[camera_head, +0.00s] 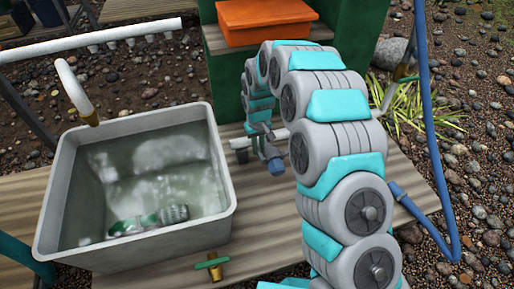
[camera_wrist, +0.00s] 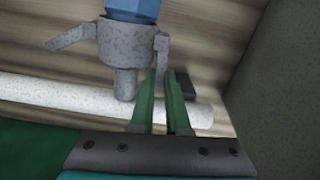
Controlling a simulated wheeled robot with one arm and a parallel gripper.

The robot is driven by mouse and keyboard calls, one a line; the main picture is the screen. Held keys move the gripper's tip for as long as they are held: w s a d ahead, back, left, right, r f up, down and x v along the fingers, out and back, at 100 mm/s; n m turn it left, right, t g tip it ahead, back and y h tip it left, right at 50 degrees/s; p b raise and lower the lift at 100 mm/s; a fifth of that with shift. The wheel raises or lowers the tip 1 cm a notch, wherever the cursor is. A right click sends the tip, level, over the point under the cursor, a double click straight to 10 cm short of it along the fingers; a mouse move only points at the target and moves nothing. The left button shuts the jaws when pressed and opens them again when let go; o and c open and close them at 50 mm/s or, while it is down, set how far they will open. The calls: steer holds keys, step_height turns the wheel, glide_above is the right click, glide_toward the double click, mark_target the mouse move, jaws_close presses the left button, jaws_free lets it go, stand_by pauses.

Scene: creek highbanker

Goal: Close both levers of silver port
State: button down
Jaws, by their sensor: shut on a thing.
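The silver port (camera_wrist: 125,50) is a speckled grey fitting with a blue end (camera_wrist: 130,8), at the top of the wrist view. Its left lever (camera_wrist: 70,38) sticks out to the side, away from the body. Its right lever (camera_wrist: 162,50) lies close along the body. My gripper (camera_wrist: 165,88), with green fingers, is at the right lever, one finger on each side of its tip, and appears shut on it. In the head view the port (camera_head: 268,148) shows small beyond my arm, its blue end (camera_head: 276,166) facing the camera; my gripper is hard to make out there.
A white pipe (camera_wrist: 55,98) runs behind my fingers over wooden boards. A grey tub of water (camera_head: 221,185) stands left, with a brass valve (camera_head: 213,265) before it. An orange box (camera_head: 262,20) is behind. A blue hose (camera_head: 428,110) hangs right.

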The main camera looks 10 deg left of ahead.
stand_by(0.3)
steer(key=c, duration=0.9)
jaws_free()
